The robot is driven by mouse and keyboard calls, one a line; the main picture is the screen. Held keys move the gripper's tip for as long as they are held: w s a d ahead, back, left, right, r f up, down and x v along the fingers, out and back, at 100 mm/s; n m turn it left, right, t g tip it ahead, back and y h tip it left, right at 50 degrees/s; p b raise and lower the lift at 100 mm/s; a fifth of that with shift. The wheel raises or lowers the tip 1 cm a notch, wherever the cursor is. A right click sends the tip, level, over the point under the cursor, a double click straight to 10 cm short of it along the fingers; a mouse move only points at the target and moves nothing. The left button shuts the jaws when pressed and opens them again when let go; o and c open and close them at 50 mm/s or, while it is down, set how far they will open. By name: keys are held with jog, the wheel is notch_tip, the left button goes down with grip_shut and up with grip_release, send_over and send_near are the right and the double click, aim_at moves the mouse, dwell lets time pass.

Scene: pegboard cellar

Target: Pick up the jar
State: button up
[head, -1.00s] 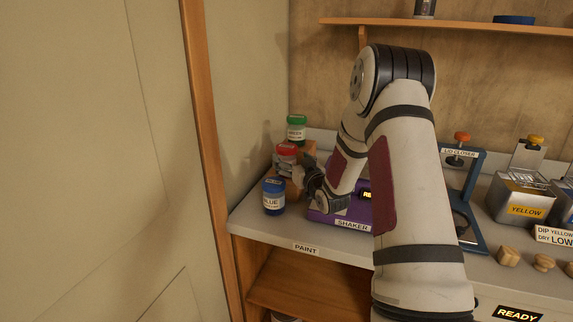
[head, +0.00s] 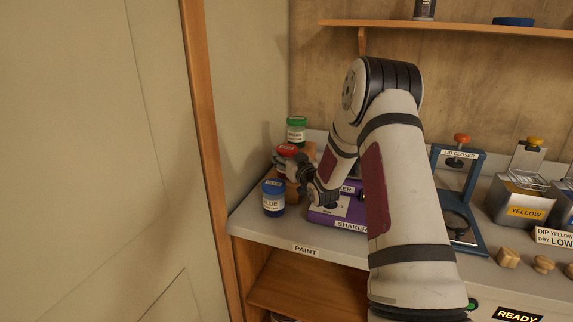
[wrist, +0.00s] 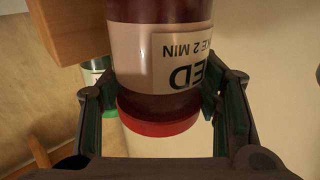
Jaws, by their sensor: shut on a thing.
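The red jar (head: 287,150) has a red lid and stands among the paint jars at the left end of the bench in the head view. In the wrist view the red jar (wrist: 158,75) fills the middle, appearing upside down, its label reading "RED" and "2 MIN". My gripper (wrist: 160,108) has a finger on each side of the jar, near its lid, and is shut on it. In the head view my gripper (head: 289,163) is at the red jar and partly covers it. Whether the jar is clear of its support cannot be told.
A blue jar (head: 273,198) stands close in front of my gripper. A green jar (head: 296,130) stands behind, near a wooden block. The purple shaker (head: 338,212) is just right, partly hidden by my arm. The lid closer (head: 462,200) stands farther right. A wall borders the left.

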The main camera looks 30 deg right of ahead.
aim_at(286, 148)
jog(key=shift+r, duration=0.2)
jog(key=shift+r, duration=0.55)
notch_tip(286, 148, up, 2)
jog(key=shift+r, duration=0.2)
jog(key=s+a+r, duration=0.1)
jog(key=s+a, duration=0.1)
jog(key=s, duration=1.4)
jog(key=s+d+f+m+g+h+p, duration=0.15)
jog(key=s+d+m+h, duration=0.35)
jog(key=s+d, duration=1.05)
jog(key=s+d+f+m+g+h, duration=0.1)
jog(key=s+d+m+g+h, duration=0.15)
jog(key=s, duration=0.85)
jog(key=s+d+f+m+g+h, duration=0.1)
jog(key=s+d+g+h, duration=0.25)
jog(key=s, duration=0.75)
jog(key=shift+t+h, duration=0.3)
jog(key=shift+t, duration=0.05)
jog(key=shift+w+d+f+p, duration=0.35)
jog(key=shift+w+d+f, duration=0.55)
jog(key=shift+w+d, duration=0.95)
jog(key=shift+w+d+f+p, duration=0.3)
jog(key=shift+w+d+f, duration=0.55)
jog(key=shift+w+d, duration=1)
jog(key=shift+w+d+f+p, duration=0.35)
jog(key=shift+w+d+f, duration=0.55)
jog(key=shift+w+d, duration=0.95)
jog(key=shift+s+d+f, duration=0.1)
jog(key=shift+s+d, duration=0.25)
